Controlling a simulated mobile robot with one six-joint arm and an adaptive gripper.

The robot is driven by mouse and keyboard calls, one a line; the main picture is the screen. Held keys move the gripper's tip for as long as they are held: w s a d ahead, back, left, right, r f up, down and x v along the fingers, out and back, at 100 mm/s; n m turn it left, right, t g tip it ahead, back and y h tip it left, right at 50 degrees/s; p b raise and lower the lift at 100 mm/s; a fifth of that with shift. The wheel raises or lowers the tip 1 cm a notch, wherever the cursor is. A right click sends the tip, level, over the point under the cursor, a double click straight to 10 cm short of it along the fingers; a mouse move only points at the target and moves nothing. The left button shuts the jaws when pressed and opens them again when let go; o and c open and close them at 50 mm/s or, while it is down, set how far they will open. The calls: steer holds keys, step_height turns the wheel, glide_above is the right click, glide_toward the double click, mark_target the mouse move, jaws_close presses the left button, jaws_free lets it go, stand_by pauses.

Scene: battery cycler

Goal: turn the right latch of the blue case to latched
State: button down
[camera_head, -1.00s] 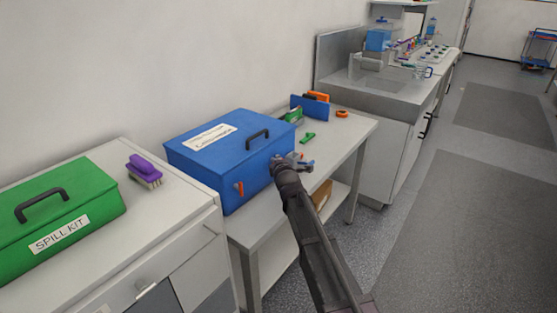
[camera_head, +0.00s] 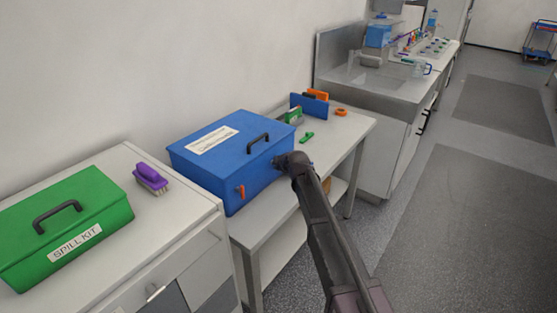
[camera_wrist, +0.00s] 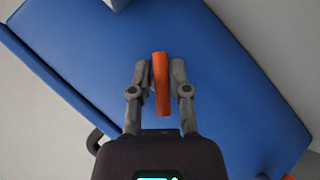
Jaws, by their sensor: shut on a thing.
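The blue case (camera_head: 208,181) stands closed on a bench, with a dark handle and a white label on its lid. Its left latch (camera_head: 240,192) is orange and shows on the front. In the wrist view the right latch (camera_wrist: 162,103) is an orange bar against the blue face, lying at a slant to the case's long edge. My gripper (camera_wrist: 161,72) is shut on this latch, one finger on each side. In the head view my gripper (camera_head: 281,161) is at the right part of the case front and hides the right latch.
A green spill kit box (camera_head: 98,215) and a purple brush (camera_head: 151,178) are on the left cabinet. A blue holder (camera_head: 309,106) and a green item (camera_head: 307,137) lie right of the case. Open floor (camera_head: 470,230) is at the right.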

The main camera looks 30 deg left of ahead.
steer(key=m+g+p, duration=0.1)
steer(key=g, duration=0.2)
steer(key=shift+m+g+p, duration=0.3)
steer(key=shift+m+g, duration=0.1)
steer(key=g, duration=0.1)
steer(key=m+g, duration=0.1)
steer(key=g, duration=0.1)
steer(key=shift+s+a+f+m+y, duration=0.15)
steer(key=shift+s+m+y, duration=0.1)
steer(key=shift+m+y, duration=0.15)
steer(key=shift+g, duration=0.3)
steer(key=c, duration=0.7)
jaws_free()
steer(key=shift+w, duration=0.1)
steer(key=shift+t, duration=0.4)
